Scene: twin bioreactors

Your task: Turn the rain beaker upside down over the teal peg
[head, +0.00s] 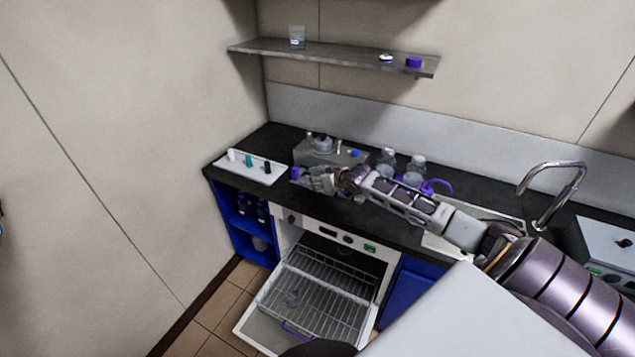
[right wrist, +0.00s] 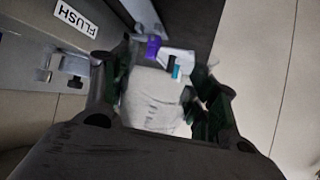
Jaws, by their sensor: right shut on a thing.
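My right gripper (head: 312,180) is shut on a pale, cloudy vessel (right wrist: 152,100), which looks like the rain beaker. In the right wrist view it fills the space between the dark fingers (right wrist: 155,112); its tilt and rim are hard to tell. The teal peg (head: 249,160) stands on the white peg board (head: 258,177), between a white and a black peg. The gripper is right of the board, apart from the teal peg. The teal peg seems to show just past the vessel in the right wrist view (right wrist: 177,71). My left gripper is not in view.
A grey machine (head: 308,155) with a FLUSH label (right wrist: 76,17) stands behind the gripper. Two clear bottles (head: 416,166) stand to its right. Below, a dishwasher door (head: 262,330) hangs open with its rack (head: 320,290) out. A shelf (head: 345,52) holds a glass (head: 297,37).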

